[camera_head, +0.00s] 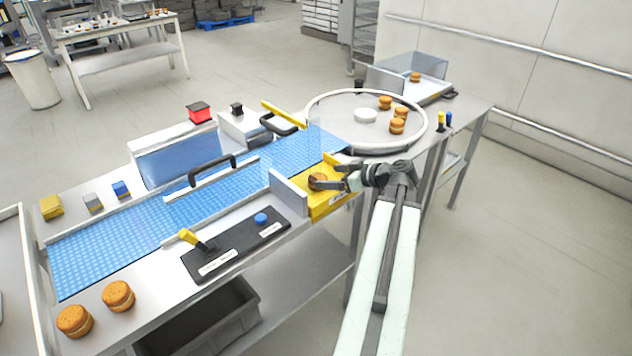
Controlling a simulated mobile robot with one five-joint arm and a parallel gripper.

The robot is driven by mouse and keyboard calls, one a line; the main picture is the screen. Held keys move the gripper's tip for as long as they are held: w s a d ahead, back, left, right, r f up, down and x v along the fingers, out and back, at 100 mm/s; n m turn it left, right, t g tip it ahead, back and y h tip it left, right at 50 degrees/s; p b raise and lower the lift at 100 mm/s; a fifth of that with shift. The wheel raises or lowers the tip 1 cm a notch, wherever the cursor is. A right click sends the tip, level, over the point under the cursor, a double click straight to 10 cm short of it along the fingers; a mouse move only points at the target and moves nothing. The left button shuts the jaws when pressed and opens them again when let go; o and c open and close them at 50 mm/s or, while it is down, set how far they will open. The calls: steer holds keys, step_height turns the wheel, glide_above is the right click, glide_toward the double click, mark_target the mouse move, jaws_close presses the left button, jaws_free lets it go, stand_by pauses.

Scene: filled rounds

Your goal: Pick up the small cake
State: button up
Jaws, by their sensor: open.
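A small brown filled cake (316,180) sits on the yellow tray (330,203) at the front edge of the bench, right of the blue belt. My gripper (328,184) reaches in from the right with its jaws open. Its fingertips are at the right side of this cake and overlap it in the picture; I cannot tell whether they touch it. More cakes stand on the round turntable (340,106), one of them in front (397,126). Two others are at the near left, one of them here (118,296). Another cake (415,77) is at the back right.
A blue belt (110,250) runs along the bench, with a grey upright plate (288,194) left of the yellow tray. A black panel (237,245) with a yellow lever lies in front of the belt. A white round dish (365,115) is on the turntable. The floor at right is clear.

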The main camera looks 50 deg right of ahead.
steer(key=shift+w+f, duration=0.35)
steer(key=shift+w, duration=0.3)
steer(key=b+x, duration=0.1)
steer(key=x, duration=0.1)
steer(key=b+x, duration=0.1)
steer(key=x, duration=0.1)
steer(key=shift+w+a+f+b, duration=0.1)
steer(key=shift+w+f+b, duration=0.1)
steer(key=shift+f+b, duration=0.2)
steer(key=shift+w, duration=0.2)
steer(key=shift+a, duration=0.1)
steer(key=shift+c, duration=0.2)
steer(key=c, duration=0.9)
